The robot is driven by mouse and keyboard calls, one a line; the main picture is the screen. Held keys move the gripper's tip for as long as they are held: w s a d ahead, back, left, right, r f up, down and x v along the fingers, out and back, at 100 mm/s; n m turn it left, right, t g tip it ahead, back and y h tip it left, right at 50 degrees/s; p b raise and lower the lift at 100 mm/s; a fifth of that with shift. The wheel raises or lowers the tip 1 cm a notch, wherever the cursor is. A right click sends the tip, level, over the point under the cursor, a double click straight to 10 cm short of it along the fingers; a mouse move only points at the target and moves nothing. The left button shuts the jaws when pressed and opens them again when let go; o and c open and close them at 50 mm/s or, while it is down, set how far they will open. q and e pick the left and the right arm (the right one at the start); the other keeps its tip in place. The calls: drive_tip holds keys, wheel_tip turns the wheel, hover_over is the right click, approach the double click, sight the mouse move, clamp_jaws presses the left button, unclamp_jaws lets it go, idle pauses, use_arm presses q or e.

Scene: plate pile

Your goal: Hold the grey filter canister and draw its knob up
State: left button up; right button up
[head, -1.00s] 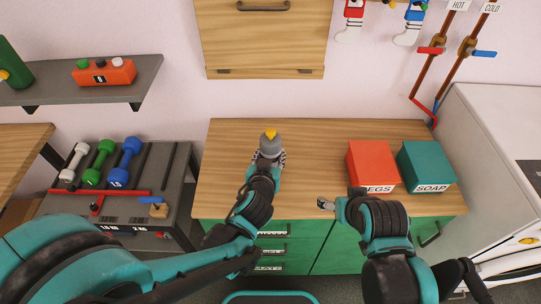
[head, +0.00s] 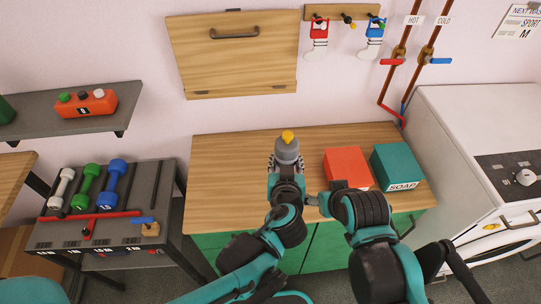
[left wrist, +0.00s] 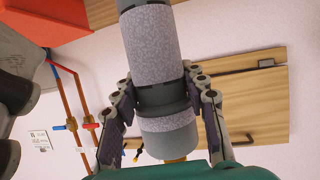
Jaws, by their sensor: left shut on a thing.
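The grey filter canister (head: 286,151) stands roughly upright over the wooden worktop, with its yellow knob (head: 288,136) on top. My left gripper (head: 287,163) is shut around its body. In the left wrist view the canister (left wrist: 152,45) is speckled grey with a dark band, and the fingers (left wrist: 163,100) lie on both sides of it near that band. Part of the yellow knob (left wrist: 176,160) shows at the bottom there. I cannot tell whether the canister's base touches the worktop. My right gripper (head: 311,200) is right of and nearer than the canister, apart from it; its fingers are too small to judge.
A red box (head: 346,164) and a teal SOAP box (head: 397,164) stand right of the canister on the worktop (head: 225,165). The worktop left of the canister is clear. A washing machine (head: 455,120) is at the right, a dumbbell rack (head: 100,230) at the left.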

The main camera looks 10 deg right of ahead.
use_arm(q)
drive_tip(key=shift+s+d+r, duration=0.25)
drive_tip(key=shift+d, duration=0.15)
use_arm(e)
drive_tip(key=shift+r, duration=0.15)
use_arm(q)
drive_tip(key=shift+w+a+f+b, duration=1)
drive_tip(key=shift+a+f+b, duration=0.15)
drive_tip(key=shift+a+f, duration=0.6)
drive_tip(key=shift+w+a+f+b, duration=0.95)
drive_tip(key=shift+a+f+b, duration=0.15)
drive_tip(key=shift+a+f, duration=0.65)
drive_tip(key=shift+w+a+f+b, duration=1.1)
drive_tip(key=shift+a+f, duration=0.45)
drive_tip(key=shift+f, duration=0.35)
use_arm(e)
wheel_tip(320, 180, down, 7)
use_arm(q)
drive_tip(key=shift+s+f, duration=0.15)
use_arm(e)
drive_tip(key=shift+c, duration=0.4)
